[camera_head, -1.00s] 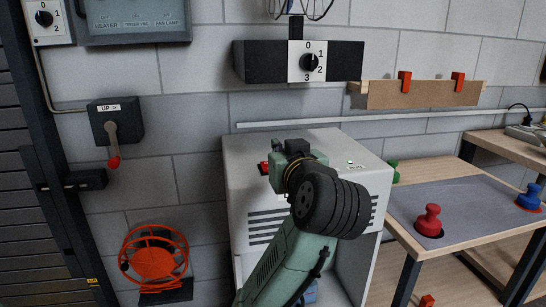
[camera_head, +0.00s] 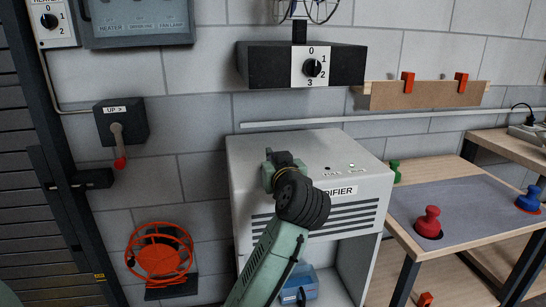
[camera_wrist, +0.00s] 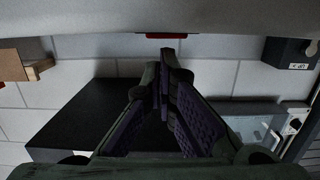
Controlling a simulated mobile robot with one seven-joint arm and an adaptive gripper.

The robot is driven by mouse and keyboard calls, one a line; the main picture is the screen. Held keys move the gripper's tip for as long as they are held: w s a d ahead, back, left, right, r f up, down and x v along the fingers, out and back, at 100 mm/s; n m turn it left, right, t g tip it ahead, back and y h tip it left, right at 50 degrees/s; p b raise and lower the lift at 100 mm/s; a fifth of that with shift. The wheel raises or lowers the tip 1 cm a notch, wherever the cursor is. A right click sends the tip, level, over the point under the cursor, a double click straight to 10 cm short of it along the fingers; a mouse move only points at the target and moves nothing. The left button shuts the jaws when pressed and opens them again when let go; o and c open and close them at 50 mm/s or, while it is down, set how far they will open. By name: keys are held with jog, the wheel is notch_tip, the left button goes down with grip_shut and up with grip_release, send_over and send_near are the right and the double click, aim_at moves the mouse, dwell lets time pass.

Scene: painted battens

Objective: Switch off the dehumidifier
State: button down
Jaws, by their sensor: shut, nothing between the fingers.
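The dehumidifier (camera_head: 355,185) is a white cabinet with dark vent slots and a label partly covered by my arm, ending in "IFIER". In the wrist view my gripper (camera_wrist: 165,58) is shut and empty. Just beyond the fingertips a red part (camera_wrist: 166,35) shows at the edge of the pale cabinet surface (camera_wrist: 80,18), apart from them. Its switch position cannot be told.
A black box with a numbered dial (camera_head: 262,64) hangs on the wall above. A lever switch (camera_head: 118,135) and orange reel (camera_head: 160,258) are at left. A bench (camera_head: 460,230) with red and blue knobs stands at right. A blue case (camera_head: 299,287) sits under the cabinet.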

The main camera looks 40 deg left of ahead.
jog(key=shift+w+d+f+b, duration=0.1)
jog(key=shift+w+f+b, duration=0.05)
jog(key=shift+f+b, duration=0.2)
jog(key=shift+w+f+b, duration=0.1)
jog(key=shift+f+b, duration=0.15)
jog(key=shift+b, duration=0.1)
jog(key=shift+a+r, duration=0.2)
jog(key=shift+a, duration=0.05)
jog(key=r+p, duration=0.2)
jog(key=r, duration=0.1)
jog(key=r+p, duration=0.1)
jog(key=p, duration=0.1)
jog(key=shift+w+a+r, duration=0.15)
jog(key=shift+a+r, duration=0.05)
jog(key=shift+a, duration=0.05)
jog(key=r+b+v, duration=0.2)
jog(key=b+v, duration=0.1)
jog(key=v, duration=0.6)
jog(key=shift+s+d, duration=0.15)
jog(key=shift+s, duration=0.1)
